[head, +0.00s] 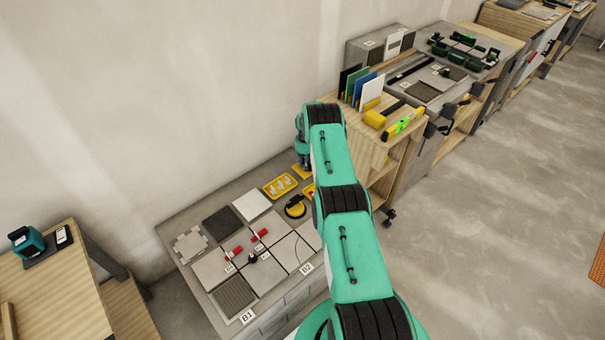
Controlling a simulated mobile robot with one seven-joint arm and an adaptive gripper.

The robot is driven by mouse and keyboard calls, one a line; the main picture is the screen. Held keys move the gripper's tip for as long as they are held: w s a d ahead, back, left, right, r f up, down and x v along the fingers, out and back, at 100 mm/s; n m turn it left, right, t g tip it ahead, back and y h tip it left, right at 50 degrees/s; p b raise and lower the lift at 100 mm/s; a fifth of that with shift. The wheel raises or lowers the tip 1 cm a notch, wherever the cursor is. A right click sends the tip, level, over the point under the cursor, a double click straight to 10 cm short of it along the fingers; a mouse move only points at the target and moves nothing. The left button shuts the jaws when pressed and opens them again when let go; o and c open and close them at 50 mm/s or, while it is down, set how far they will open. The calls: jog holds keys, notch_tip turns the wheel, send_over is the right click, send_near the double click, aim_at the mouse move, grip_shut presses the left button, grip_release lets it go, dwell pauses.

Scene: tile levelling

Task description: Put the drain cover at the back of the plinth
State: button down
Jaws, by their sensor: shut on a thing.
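The low grey plinth (174,224) with labels B1 and B2 stands against the wall. A dark ribbed square (233,293) that looks like a drain cover lies at its front left corner, near the B1 label. My gripper (302,167) is low over the back right end of the plinth, partly behind my own arm. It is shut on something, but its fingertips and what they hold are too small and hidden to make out. A yellow piece shows just below it; I cannot tell if they touch.
A yellow tray with white pieces (280,186), a black-and-yellow round tool (295,207), red-handled tools (260,235) and several square tiles (222,225) crowd the plinth. A wooden cabinet (380,130) stands to the right. The floor (480,220) at right is clear.

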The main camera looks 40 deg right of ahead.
jog(key=shift+f, duration=0.3)
jog(key=shift+f, duration=0.1)
jog(key=shift+f+b, duration=0.5)
jog(key=shift+f, duration=1.5)
jog(key=shift+f, duration=0.15)
jog(key=c, duration=1.5)
grip_release()
jog(key=shift+r+p, duration=1.15)
jog(key=shift+r, duration=4.95)
